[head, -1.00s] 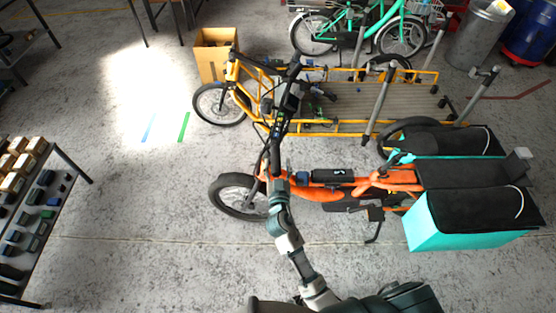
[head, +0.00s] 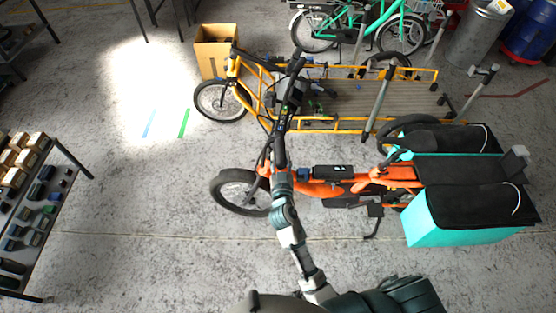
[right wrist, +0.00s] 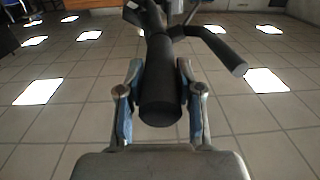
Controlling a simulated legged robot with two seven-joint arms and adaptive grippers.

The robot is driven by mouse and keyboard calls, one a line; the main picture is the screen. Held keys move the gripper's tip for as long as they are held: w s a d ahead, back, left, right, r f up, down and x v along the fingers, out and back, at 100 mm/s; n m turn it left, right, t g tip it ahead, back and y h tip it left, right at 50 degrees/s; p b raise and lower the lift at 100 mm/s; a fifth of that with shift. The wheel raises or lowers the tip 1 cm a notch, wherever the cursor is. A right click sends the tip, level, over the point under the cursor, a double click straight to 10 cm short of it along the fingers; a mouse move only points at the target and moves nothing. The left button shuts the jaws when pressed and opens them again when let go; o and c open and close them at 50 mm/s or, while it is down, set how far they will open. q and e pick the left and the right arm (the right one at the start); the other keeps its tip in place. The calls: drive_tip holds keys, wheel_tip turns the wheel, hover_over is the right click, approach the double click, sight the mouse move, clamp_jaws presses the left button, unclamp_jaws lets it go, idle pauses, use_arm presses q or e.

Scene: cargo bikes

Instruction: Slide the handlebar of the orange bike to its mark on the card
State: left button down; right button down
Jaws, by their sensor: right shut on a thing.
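The orange bike (head: 310,188) stands at the centre of the head view, its front wheel to the left. Its dark handlebar (head: 283,120) runs up the picture from my gripper, across the front of the yellow bike. My right gripper (head: 281,178) is at the near end of the handlebar. In the right wrist view the fingers (right wrist: 162,105) are shut on a black round grip (right wrist: 158,85), one on each side of it. My left gripper is not in view. I cannot make out a card or its mark in either view.
A yellow cargo bike (head: 345,128) stands close behind the orange one. A teal box (head: 425,225) hangs at the orange bike's rear. A cardboard box (head: 218,60) stands at the back. A shelf table (head: 75,160) with small parts is at the left. Floor between is clear.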

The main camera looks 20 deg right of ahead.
drive_tip(key=c, duration=0.8)
unclamp_jaws()
drive_tip(key=shift+w+d+r+t, duration=0.1)
drive_tip(key=shift+r+t, duration=0.2)
drive_tip(key=shift+r, duration=0.25)
drive_tip(key=shift+o, duration=0.3)
drive_tip(key=shift+d+f, duration=0.15)
drive_tip(key=shift+f, duration=0.1)
drive_tip(key=shift+s+f, duration=0.1)
drive_tip(key=shift+s, duration=0.3)
drive_tip(key=v, duration=1.1)
drive_tip(key=shift+r, duration=0.2)
drive_tip(key=shift+s, duration=0.1)
